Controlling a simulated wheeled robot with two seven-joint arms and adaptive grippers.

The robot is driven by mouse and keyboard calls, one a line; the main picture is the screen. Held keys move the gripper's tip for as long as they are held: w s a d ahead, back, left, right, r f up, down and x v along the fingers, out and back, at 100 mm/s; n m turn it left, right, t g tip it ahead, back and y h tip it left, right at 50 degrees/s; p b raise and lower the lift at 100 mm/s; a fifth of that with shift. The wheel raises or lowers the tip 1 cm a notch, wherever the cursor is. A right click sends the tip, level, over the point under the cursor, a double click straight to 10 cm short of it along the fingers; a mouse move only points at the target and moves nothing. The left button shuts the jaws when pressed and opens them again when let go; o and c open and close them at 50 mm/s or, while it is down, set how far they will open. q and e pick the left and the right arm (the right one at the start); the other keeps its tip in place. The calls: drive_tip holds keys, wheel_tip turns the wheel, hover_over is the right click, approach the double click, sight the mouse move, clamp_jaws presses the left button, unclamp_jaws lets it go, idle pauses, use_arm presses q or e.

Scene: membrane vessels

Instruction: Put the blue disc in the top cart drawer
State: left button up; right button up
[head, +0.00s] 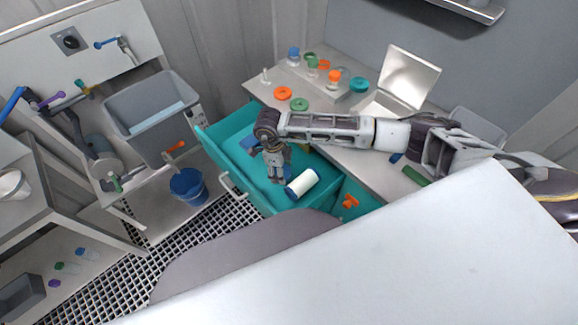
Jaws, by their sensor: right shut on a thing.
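The teal cart drawer (214,142) is pulled open below the grey worktop. My right gripper (278,178) reaches down from the right over the open drawer, with its fingers pointing down. It is shut on a small blue piece (287,172), which looks like the blue disc; the fingers hide most of it. I cannot tell whether the piece touches the drawer floor. A white cylinder with a blue end (303,184) lies tilted just right of the fingertips. A blue item (249,142) shows in the drawer behind my wrist. My left gripper is out of view.
The worktop (262,88) holds an orange ring (283,93), a green ring (299,104), a teal ring (359,85), capped vessels and an open case (407,76). A blue bucket (188,186) and a grey bin (150,115) stand left of the drawer.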

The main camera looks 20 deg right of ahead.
sight(289, 167)
drive_tip(key=shift+f, duration=0.55)
drive_tip(key=shift+d, duration=0.1)
drive_tip(key=shift+w+d, duration=0.2)
drive_tip(key=shift+d, duration=0.35)
drive_tip(key=d, duration=0.1)
drive_tip(key=w+d, duration=0.1)
drive_tip(key=shift+d+r+p, duration=0.1)
drive_tip(key=shift+d+p, duration=0.25)
drive_tip(key=shift+d, duration=0.05)
drive_tip(key=shift+a+f, duration=0.15)
drive_tip(key=shift+f, duration=0.65)
drive_tip(key=o, duration=0.7)
drive_tip(key=shift+c, duration=0.2)
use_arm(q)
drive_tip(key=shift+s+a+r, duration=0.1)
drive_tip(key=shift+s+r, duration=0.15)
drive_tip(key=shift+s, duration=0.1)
use_arm(e)
drive_tip(key=shift+o, duration=0.5)
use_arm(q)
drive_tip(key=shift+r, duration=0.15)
use_arm(e)
drive_tip(key=shift+r, duration=0.2)
